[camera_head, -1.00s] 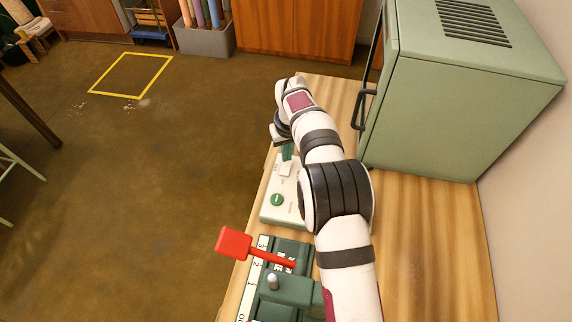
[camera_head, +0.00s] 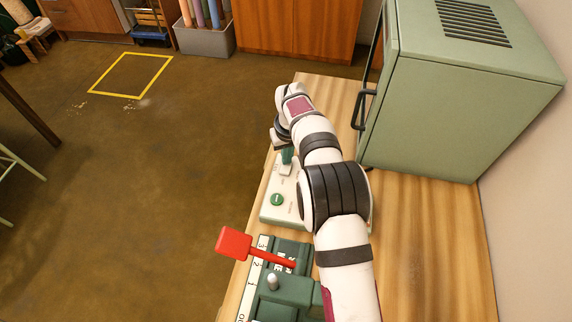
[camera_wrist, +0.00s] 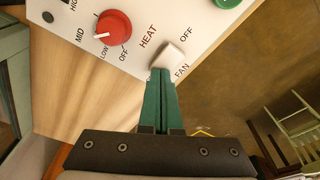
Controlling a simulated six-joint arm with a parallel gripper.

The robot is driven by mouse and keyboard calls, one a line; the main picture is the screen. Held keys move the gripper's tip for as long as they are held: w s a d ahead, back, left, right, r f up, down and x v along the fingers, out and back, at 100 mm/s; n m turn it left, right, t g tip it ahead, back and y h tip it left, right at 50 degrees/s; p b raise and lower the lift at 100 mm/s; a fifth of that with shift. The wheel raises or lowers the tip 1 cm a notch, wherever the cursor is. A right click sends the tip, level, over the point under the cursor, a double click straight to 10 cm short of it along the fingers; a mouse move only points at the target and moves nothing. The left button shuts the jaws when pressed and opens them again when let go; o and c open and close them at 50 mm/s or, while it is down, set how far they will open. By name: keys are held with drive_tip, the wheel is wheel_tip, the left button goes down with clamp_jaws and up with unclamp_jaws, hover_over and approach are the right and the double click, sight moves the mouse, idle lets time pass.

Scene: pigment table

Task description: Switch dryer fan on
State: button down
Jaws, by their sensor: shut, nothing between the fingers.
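The white control box (camera_head: 275,216) sits near the table's left edge, partly behind my arm. In the wrist view its panel (camera_wrist: 140,55) carries a white fan switch (camera_wrist: 174,55) between the words OFF and FAN. In the head view my gripper (camera_head: 287,153) is above the box's far end. Which way the switch is set is unclear.
A green device with a red lever (camera_head: 234,244) stands nearer the front. A large green cabinet (camera_head: 460,110) with a dark handle stands at the right. The table (camera_head: 430,240) is clear in front of it.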

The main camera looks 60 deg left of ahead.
wheel_tip(320, 180, up, 7)
idle(0.6)
drive_tip(key=w+d+r+m, duration=0.3)
drive_tip(key=d+r, duration=0.1)
drive_tip(key=d, duration=0.4)
drive_tip(key=w+d+r+m, duration=0.3)
drive_tip(key=d+r, duration=0.1)
drive_tip(key=d, duration=0.5)
drive_tip(key=w+d+r+m, duration=0.2)
drive_tip(key=w+d+r, duration=0.15)
drive_tip(key=d, duration=0.45)
drive_tip(key=s+d+r+m, duration=0.1)
drive_tip(key=s+d+m, duration=0.2)
drive_tip(key=d, duration=0.5)
drive_tip(key=s+d+r+m, duration=0.2)
drive_tip(key=s+d+m, duration=0.15)
drive_tip(key=d, duration=0.35)
drive_tip(key=s+d+f+m, duration=0.2)
drive_tip(key=s+d+m, duration=0.1)
drive_tip(key=s, duration=0.4)
drive_tip(key=s+d+f+m, duration=0.2)
drive_tip(key=s+d+m, duration=0.1)
drive_tip(key=s+d, duration=0.3)
drive_tip(key=shift+s+d+f+g, duration=0.2)
drive_tip(key=shift+s+g, duration=0.1)
drive_tip(key=shift+s, duration=0.1)
